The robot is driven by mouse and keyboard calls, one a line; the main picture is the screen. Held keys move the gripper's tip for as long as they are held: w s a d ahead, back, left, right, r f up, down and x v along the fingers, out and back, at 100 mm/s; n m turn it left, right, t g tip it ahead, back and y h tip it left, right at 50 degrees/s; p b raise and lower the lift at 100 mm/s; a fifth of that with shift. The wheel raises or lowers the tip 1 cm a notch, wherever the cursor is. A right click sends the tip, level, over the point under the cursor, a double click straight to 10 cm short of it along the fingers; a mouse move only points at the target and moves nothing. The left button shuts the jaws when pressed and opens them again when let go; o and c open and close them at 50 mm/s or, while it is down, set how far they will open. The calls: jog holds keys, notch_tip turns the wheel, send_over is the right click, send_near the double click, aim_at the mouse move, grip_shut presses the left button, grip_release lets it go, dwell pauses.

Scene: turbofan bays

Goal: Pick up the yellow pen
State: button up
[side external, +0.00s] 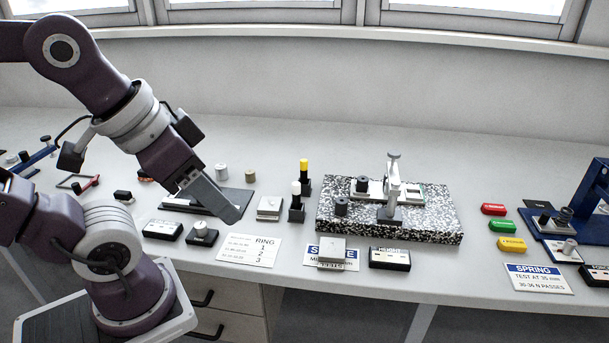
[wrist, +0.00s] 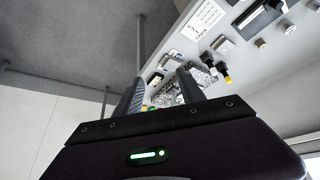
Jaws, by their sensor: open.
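The yellow pen (side external: 304,166) shows as a yellow top standing upright in a black block-shaped holder (side external: 304,186), left of the speckled slab. It also shows in the wrist view as a small yellow tip (wrist: 227,80), right of both fingers. My gripper (side external: 232,214) hangs over the bench to the left of the pen, tilted down and to the right, clear of it. In the wrist view the two fingers of my gripper (wrist: 160,78) are apart, with nothing held between them.
A white-topped piece (side external: 296,188) in a similar black holder stands just in front of the pen. A small metal block (side external: 269,208) lies to its left. The speckled slab (side external: 440,222) with a gauge stand (side external: 393,185) is close on the right. A ring card (side external: 248,250) lies in front.

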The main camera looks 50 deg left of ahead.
jog(key=w+a+r+n+g+h, duration=0.1)
jog(key=w+a+r+n+g, duration=0.2)
jog(key=w+n, duration=0.5)
jog(key=n+g, duration=0.2)
jog(key=n, duration=1.1)
send_over(304, 169)
notch_tip(304, 169, down, 15)
jog(key=shift+n+g+y, duration=0.3)
jog(key=shift+y, duration=0.2)
jog(key=f, duration=0.1)
jog(key=a+f, duration=0.1)
jog(key=f, duration=0.1)
jog(key=shift+w+a+f, duration=0.3)
jog(key=shift+w+f, duration=0.05)
jog(key=shift+w, duration=0.05)
jog(key=f, duration=0.7)
jog(key=shift+d, duration=0.3)
grip_shut()
